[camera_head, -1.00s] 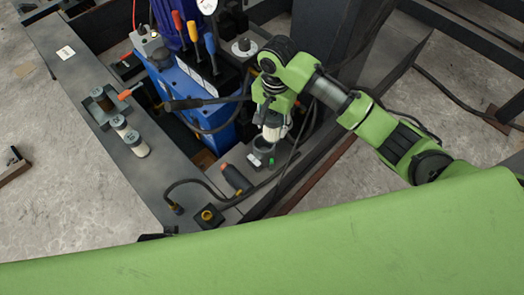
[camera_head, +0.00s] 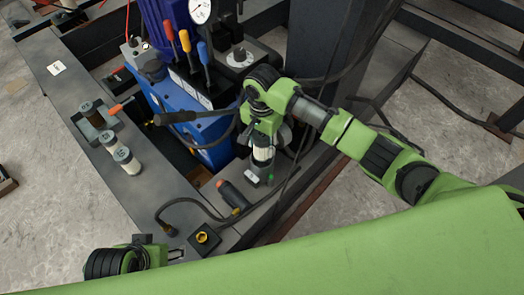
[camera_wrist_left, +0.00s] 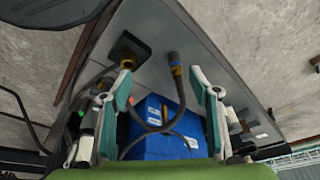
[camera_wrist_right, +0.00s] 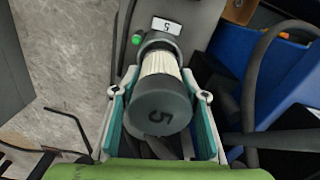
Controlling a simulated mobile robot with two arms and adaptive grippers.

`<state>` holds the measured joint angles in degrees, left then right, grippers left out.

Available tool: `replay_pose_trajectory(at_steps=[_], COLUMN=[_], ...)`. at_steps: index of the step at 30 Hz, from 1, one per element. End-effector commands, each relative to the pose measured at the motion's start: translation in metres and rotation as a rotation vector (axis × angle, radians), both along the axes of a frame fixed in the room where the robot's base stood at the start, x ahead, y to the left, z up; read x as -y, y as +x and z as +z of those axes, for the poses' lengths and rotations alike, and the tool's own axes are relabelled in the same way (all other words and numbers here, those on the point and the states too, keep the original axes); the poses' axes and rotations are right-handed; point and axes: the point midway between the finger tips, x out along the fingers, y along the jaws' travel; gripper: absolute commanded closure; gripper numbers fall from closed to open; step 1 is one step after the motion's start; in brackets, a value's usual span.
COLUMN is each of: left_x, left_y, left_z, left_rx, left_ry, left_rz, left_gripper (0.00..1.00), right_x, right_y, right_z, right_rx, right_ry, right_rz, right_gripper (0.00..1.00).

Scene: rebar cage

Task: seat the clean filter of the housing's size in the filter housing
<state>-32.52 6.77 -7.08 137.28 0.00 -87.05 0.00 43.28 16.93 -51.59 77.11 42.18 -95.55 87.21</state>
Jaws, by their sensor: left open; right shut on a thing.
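My right gripper (camera_head: 262,138) is shut on a filter (camera_head: 262,154) with pale pleats. In the right wrist view the filter (camera_wrist_right: 160,100) has a dark grey end cap marked 5, and the gripper's fingers lie on both sides of it. The filter housing (camera_head: 256,172) is directly below it, with its rim (camera_wrist_right: 158,42) just beyond the filter and a plate marked 5 beside it. The filter's lower end is at the housing's mouth; how deep it sits is hidden. My left gripper (camera_wrist_left: 162,82) is open and empty; in the head view it is at the lower left (camera_head: 174,252).
A blue tank (camera_head: 185,100) with levers is in the middle. A dark-handled tool (camera_head: 232,194) and a block with a yellow socket (camera_head: 203,237) lie near the housing.

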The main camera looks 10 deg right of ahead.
Motion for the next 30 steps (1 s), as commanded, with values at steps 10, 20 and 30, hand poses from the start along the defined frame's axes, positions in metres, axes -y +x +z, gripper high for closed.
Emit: replay_pose_trajectory(at_steps=[10, 20, 30], left_x=[-0.001, -0.001, -0.001], left_y=[-0.006, -0.006, -0.006], left_z=[0.011, 0.014, 0.017], left_rx=[0.011, 0.011, 0.011], left_ry=[0.000, 0.000, 0.000], left_rz=[0.001, 0.001, 0.001], left_gripper=[0.44, 0.44, 0.44], right_x=[0.001, 0.000, 0.000], right_y=[0.000, 0.000, 0.000], right_z=[-0.037, -0.038, -0.047], right_rx=[0.000, 0.000, 0.001], right_ry=[0.000, 0.001, 0.001], right_rz=[-0.001, 0.000, 0.001], right_gripper=[0.87, 0.87, 0.87])
